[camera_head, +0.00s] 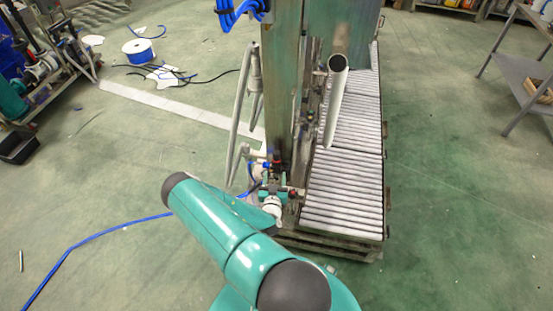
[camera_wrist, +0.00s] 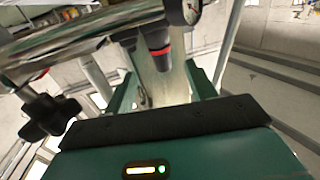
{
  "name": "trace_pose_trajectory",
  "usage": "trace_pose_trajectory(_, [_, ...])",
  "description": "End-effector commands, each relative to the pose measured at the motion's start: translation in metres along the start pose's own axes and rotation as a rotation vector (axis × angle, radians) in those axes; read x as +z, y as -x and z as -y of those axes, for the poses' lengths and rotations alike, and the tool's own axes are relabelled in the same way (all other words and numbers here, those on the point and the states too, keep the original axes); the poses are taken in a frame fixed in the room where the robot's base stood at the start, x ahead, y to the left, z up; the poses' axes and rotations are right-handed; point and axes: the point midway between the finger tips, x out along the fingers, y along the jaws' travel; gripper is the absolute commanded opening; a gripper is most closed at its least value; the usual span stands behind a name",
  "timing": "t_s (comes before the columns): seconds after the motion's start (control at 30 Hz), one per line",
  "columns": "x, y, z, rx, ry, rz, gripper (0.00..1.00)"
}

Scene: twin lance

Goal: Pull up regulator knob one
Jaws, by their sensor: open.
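A black regulator knob (camera_wrist: 156,38) with a red ring hangs in the upper middle of the wrist view, beside a round gauge (camera_wrist: 184,9). My gripper (camera_wrist: 161,72) is open, with one teal finger on either side below the knob in the picture. The knob appears just beyond the fingertips, and I see no contact. In the head view the regulator assembly (camera_head: 276,162), with dark and red parts, sits low on the green post. My teal arm covers part of the area in front of it, and the fingers are hard to make out there.
A metal pipe (camera_wrist: 75,48) and a black star-shaped handle (camera_wrist: 48,115) lie close at the left of the wrist view. In the head view, a roller conveyor (camera_head: 343,190) stands right of the green post (camera_head: 283,75). A blue hose (camera_head: 95,236) crosses the open floor.

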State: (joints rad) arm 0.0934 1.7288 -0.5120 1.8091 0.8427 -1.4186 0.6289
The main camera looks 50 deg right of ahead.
Motion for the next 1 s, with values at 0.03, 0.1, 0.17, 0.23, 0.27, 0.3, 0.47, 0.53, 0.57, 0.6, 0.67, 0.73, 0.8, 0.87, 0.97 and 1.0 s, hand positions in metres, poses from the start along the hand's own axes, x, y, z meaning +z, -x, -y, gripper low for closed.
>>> trace_pose_trajectory(0.03, [0.0,-0.011,-0.001,0.002,-0.001,-0.002,0.56])
trace_pose_trajectory(0.1, [0.0,-0.025,0.0,0.0,-0.001,-0.002,0.56])
trace_pose_trajectory(0.17, [0.0,-0.037,0.0,0.0,-0.001,-0.002,0.56])
trace_pose_trajectory(0.23, [0.0,-0.051,0.0,0.001,-0.002,-0.001,0.56])
trace_pose_trajectory(0.27, [0.0,-0.057,-0.001,0.001,-0.001,-0.002,0.56])
trace_pose_trajectory(0.3, [0.0,-0.065,0.0,0.001,-0.001,-0.002,0.56])
trace_pose_trajectory(0.47, [0.0,-0.09,-0.001,0.001,0.001,0.0,0.56])
trace_pose_trajectory(0.53, [0.001,-0.097,0.0,0.0,0.0,0.001,0.56])
trace_pose_trajectory(0.57, [0.0,-0.099,0.0,0.001,0.0,0.001,0.56])
trace_pose_trajectory(0.6, [0.0,-0.102,-0.001,0.001,0.0,0.001,0.56])
trace_pose_trajectory(0.67, [0.0,-0.104,-0.001,0.001,0.001,0.002,0.56])
trace_pose_trajectory(0.73, [0.0,-0.105,0.0,0.001,0.0,0.002,0.56])
trace_pose_trajectory(0.8, [0.0,-0.105,0.0,0.001,0.001,0.002,0.56])
trace_pose_trajectory(0.87, [0.0,-0.105,0.0,0.001,0.001,0.002,0.56])
trace_pose_trajectory(0.97, [0.0,-0.104,0.0,0.001,0.001,0.002,0.46])
trace_pose_trajectory(1.0, [0.0,-0.104,0.0,0.001,0.001,0.002,0.38])
